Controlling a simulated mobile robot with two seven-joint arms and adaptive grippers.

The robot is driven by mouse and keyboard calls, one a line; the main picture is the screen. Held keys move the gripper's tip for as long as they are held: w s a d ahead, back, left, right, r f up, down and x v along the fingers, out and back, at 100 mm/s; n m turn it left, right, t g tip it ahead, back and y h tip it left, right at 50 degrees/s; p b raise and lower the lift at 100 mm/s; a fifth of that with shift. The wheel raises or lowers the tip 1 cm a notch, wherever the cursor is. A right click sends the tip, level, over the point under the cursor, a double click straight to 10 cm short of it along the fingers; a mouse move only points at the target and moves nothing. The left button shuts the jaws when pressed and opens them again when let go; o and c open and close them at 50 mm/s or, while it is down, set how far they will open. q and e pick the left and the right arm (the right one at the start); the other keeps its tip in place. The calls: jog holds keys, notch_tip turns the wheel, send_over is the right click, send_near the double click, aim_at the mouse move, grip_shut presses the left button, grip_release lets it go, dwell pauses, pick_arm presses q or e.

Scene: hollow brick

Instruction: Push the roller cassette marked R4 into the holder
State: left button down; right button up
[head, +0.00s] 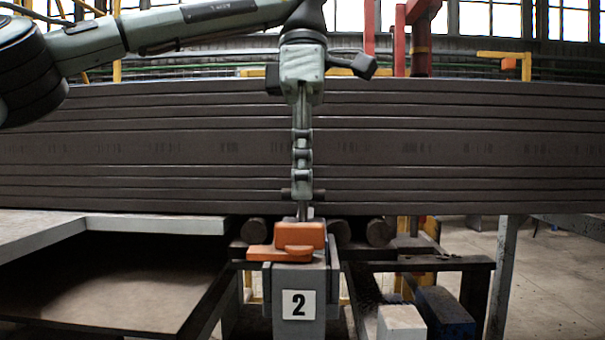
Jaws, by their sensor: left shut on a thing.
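My left gripper (303,208) hangs straight down from the arm at the upper left, its fingers at the top of an orange block (299,236). It is shut on this orange piece. The orange piece sits on top of a grey box-like unit (292,272) with a white plate marked 2 (299,304), standing between grey side plates. No R4 mark is readable, and I cannot tell whether this unit is the cassette or the holder. My right gripper is out of view.
Dark round roller ends (379,233) lie beside the orange piece under a wide, dark ribbed belt (450,145). A dark frame rail (430,264) runs right. A blue box (444,312) and a white block (401,322) stand lower right. A shelf (110,285) is at left.

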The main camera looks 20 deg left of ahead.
pick_arm(q)
jog(key=shift+f, duration=0.25)
jog(key=c, duration=1.5)
grip_release()
jog(key=shift+o, duration=0.2)
